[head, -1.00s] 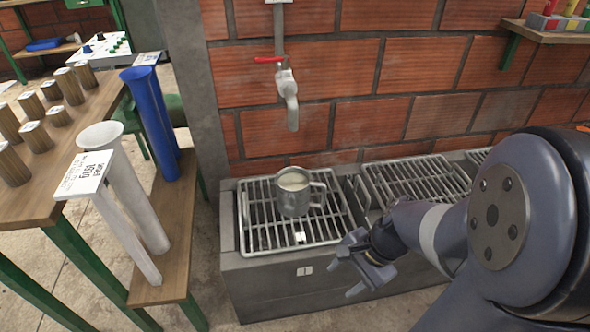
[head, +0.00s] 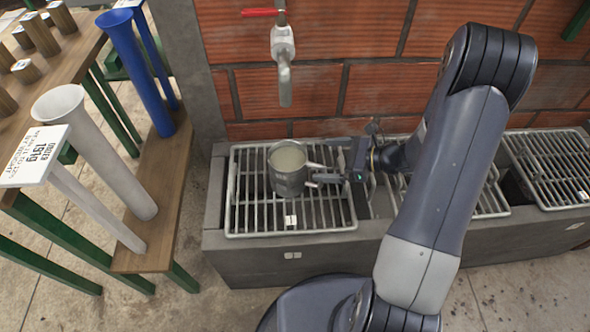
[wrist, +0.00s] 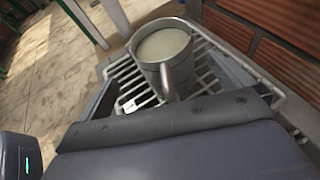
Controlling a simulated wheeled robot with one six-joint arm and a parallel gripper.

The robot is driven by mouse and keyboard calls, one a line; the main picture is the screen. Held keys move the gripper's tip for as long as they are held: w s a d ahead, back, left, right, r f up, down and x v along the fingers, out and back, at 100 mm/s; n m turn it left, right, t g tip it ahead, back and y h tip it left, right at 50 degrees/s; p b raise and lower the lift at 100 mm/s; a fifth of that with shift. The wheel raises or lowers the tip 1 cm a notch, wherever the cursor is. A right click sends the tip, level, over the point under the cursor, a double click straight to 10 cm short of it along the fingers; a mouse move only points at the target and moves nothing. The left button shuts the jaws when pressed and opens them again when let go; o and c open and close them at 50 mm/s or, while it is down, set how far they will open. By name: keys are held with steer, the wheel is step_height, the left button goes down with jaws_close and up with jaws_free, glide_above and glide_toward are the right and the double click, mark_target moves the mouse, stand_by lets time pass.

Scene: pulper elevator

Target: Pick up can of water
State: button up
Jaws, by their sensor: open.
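The can of water (head: 286,176) is a grey metal mug filled with pale, cloudy liquid. It stands upright on the left metal grate (head: 250,219), with its handle toward the right. My gripper (head: 325,180) is open just right of the can, with its fingers at the handle. I cannot tell whether they touch it. In the wrist view the can (wrist: 165,58) stands ahead on the grate, handle facing the camera; the fingertips are not clear there.
A tap with a red lever (head: 283,45) hangs on the brick wall above the grate. A wooden bench with white tubes (head: 95,150) and blue tubes (head: 137,75) stands at left. More grates (head: 550,165) continue to the right.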

mark_target(302, 157)
steer(key=b+x, duration=0.1)
steer(key=x, duration=0.7)
steer(key=shift+w+a, duration=0.1)
steer(key=shift+w, duration=0.1)
steer(key=shift+c, duration=0.2)
steer(key=c, duration=1.5)
steer(key=shift+r, duration=0.1)
steer(key=shift+c, duration=0.7)
steer(key=shift+r, duration=0.1)
